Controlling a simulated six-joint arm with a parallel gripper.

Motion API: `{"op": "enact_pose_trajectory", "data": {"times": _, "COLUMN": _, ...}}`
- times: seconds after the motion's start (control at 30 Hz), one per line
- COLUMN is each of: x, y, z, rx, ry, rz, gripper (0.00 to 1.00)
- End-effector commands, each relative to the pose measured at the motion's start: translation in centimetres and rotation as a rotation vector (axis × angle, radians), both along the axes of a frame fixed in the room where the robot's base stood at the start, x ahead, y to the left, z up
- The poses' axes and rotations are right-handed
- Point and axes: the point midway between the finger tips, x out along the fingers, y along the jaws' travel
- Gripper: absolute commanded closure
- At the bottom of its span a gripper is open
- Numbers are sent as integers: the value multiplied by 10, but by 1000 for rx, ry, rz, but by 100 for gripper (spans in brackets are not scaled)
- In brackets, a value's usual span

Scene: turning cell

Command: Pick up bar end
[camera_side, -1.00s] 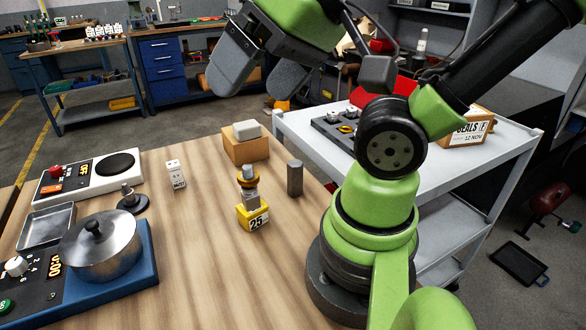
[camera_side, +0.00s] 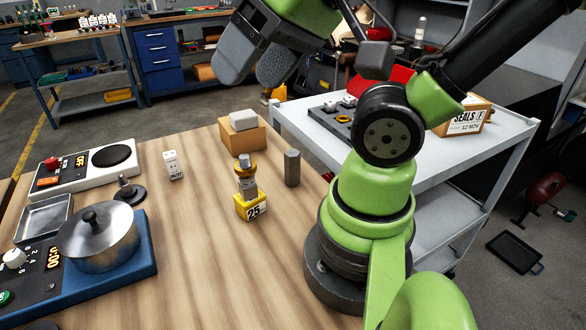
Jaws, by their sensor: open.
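The bar end is most likely the short dark grey cylinder (camera_side: 292,168) standing upright on the wooden table, right of centre. My gripper (camera_side: 257,64) is high at the top of the view, above and behind the table, with its two grey fingers apart and nothing between them. It is well clear of the cylinder and touches nothing.
Left of the cylinder stand a yellow block marked 25 (camera_side: 251,206) with a brass-topped part on it, and a cardboard box (camera_side: 243,138) with a pale block. A grey cart (camera_side: 452,154) stands behind.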

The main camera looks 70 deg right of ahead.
Motion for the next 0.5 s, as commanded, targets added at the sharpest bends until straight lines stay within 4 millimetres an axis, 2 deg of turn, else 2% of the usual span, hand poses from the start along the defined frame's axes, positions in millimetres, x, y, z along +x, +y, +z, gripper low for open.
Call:
{"op": "enact_pose_trajectory", "data": {"times": 0.17, "x": 1, "y": -1, "z": 0, "rx": -7, "ry": 3, "rz": 2, "gripper": 36}}
{"op": "enact_pose_trajectory", "data": {"times": 0.27, "x": 10, "y": -9, "z": -4, "rx": -54, "ry": 27, "rz": 11, "gripper": 36}}
{"op": "enact_pose_trajectory", "data": {"times": 0.37, "x": 27, "y": -28, "z": -13, "rx": -151, "ry": 82, "rz": 49, "gripper": 36}}
{"op": "enact_pose_trajectory", "data": {"times": 0.5, "x": 52, "y": -73, "z": -38, "rx": -309, "ry": 208, "rz": 159, "gripper": 36}}
